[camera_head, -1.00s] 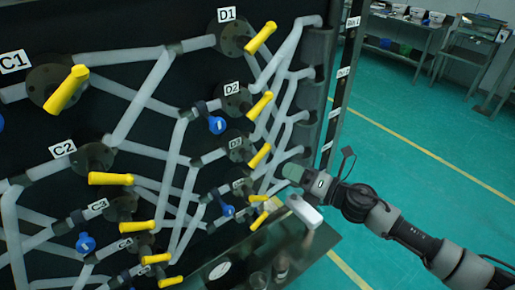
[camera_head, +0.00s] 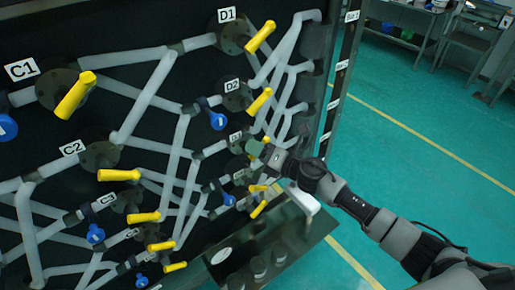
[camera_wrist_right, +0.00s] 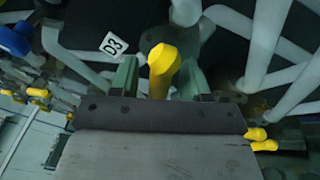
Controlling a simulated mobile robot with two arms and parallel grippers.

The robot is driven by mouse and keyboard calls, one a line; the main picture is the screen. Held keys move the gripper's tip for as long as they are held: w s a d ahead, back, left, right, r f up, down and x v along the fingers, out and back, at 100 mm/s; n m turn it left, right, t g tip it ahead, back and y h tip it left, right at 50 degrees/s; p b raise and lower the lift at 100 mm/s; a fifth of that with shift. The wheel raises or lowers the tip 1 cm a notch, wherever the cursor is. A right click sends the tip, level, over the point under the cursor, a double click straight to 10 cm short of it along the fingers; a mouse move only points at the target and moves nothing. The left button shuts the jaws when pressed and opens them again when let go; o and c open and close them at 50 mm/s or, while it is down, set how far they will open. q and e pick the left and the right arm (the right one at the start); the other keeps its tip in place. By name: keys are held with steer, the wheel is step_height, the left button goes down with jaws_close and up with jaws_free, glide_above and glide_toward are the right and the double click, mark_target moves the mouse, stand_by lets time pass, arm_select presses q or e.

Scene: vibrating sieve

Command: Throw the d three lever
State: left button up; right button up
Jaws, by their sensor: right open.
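The D3 label (camera_head: 235,137) is on the black panel right of centre, and it also shows in the right wrist view (camera_wrist_right: 113,44). My right gripper (camera_head: 256,148) reaches in from the right and covers most of the D3 lever in the head view. In the right wrist view the yellow D3 lever (camera_wrist_right: 163,62) stands between the two green fingers of my right gripper (camera_wrist_right: 158,80). The fingers are apart, one on each side of the lever. I cannot tell whether either touches it. My left gripper is not in view.
The yellow D2 lever (camera_head: 260,101) is just above, with a blue handle (camera_head: 217,121) to its left. More yellow levers (camera_head: 258,209) are below. Grey pipes cross the panel. A dark table (camera_head: 310,243) stands below my right arm.

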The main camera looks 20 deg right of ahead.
steer(key=shift+c, duration=0.3)
steer(key=c, duration=0.6)
steer(key=shift+c, duration=0.2)
